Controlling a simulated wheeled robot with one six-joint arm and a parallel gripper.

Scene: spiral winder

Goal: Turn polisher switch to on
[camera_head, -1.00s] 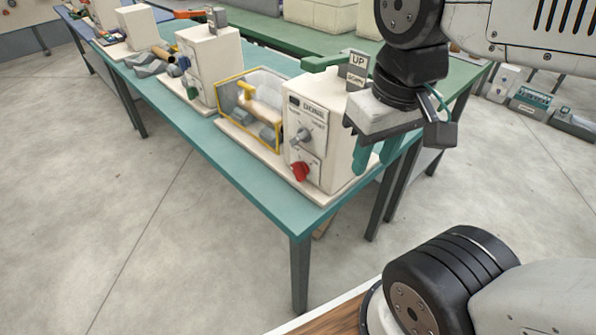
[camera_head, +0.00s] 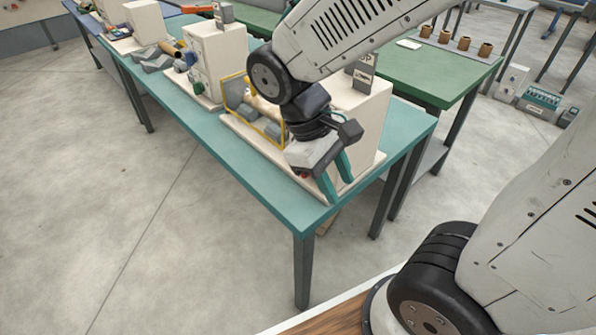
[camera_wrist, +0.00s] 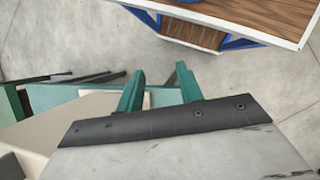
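The nearest machine on the teal bench is a cream box (camera_head: 368,125) with a sign on top, partly hidden by my arm. Its front panel, with a grey dial, is hidden behind my gripper. A small bit of its red switch (camera_head: 304,175) shows beside my gripper. My gripper (camera_head: 338,190) is in front of this box, its green fingers pointing down, apart and empty. In the wrist view, my gripper (camera_wrist: 160,86) shows two separate fingers with nothing between them. No label reading polisher is legible, so I cannot tell which machine is the polisher.
The teal bench (camera_head: 262,205) carries a yellow-framed guard (camera_head: 268,128) left of the near box and another cream machine (camera_head: 215,55) farther back. A green table (camera_head: 440,75) stands behind. The floor (camera_head: 130,215) in front of the bench is clear.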

